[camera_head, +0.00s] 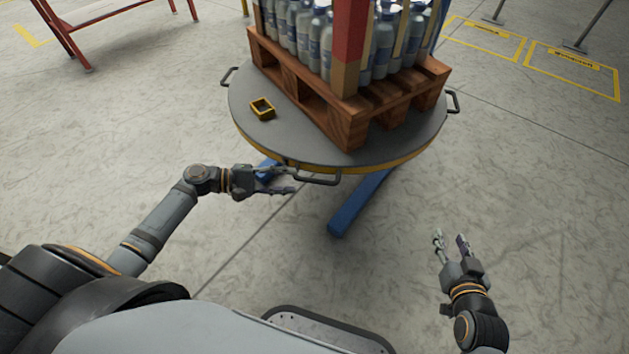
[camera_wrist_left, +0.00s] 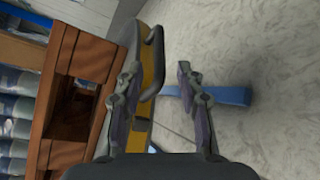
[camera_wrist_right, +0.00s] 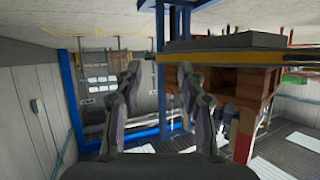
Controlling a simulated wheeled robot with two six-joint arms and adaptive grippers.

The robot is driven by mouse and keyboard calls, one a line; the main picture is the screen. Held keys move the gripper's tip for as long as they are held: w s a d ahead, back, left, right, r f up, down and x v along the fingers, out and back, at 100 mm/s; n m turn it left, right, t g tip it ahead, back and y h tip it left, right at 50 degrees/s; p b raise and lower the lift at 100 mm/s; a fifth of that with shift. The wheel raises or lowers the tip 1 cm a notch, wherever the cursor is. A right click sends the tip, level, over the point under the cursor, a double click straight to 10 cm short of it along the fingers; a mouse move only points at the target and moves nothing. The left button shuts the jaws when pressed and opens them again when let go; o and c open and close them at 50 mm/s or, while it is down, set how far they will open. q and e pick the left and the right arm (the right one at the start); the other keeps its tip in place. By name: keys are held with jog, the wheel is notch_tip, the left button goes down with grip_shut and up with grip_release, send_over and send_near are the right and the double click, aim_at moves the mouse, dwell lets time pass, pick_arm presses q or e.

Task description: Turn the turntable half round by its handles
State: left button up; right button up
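The round grey turntable (camera_head: 300,143) with a yellow rim stands in front of me and bears a loaded wooden pallet (camera_head: 340,118). A near handle (camera_head: 318,180) sticks out from its front rim; others show at the left (camera_head: 228,76) and right (camera_head: 454,102). My left gripper (camera_head: 293,180) is open beside the near handle. In the left wrist view the handle (camera_wrist_left: 155,62) lies ahead, between the lines of the open fingers (camera_wrist_left: 160,72). I cannot tell whether they touch it. My right gripper (camera_head: 450,238) is open and empty, away from the turntable at lower right.
Bottles (camera_head: 383,45) stand on the pallet behind a red post (camera_head: 347,40). Blue legs (camera_head: 358,202) reach out below. A red frame (camera_head: 75,45) stands at upper left.

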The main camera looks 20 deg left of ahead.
aim_at(306, 181)
pick_arm(q)
jog(key=b+x, duration=0.1)
jog(key=x, duration=0.3)
jog(key=shift+d, duration=0.2)
jog(key=b+x, duration=0.1)
jog(key=x, duration=0.2)
jog(key=shift+w+d+f, duration=0.1)
jog(key=shift+w+d, duration=0.1)
jog(key=shift+d, duration=0.15)
pick_arm(e)
notch_tip(306, 181, up, 23)
jog(key=w+t, duration=0.2)
jog(key=t, duration=0.8)
jog(key=shift+w+d+n+t, duration=0.15)
jog(key=shift+n+t, duration=0.25)
pick_arm(q)
grip_shut()
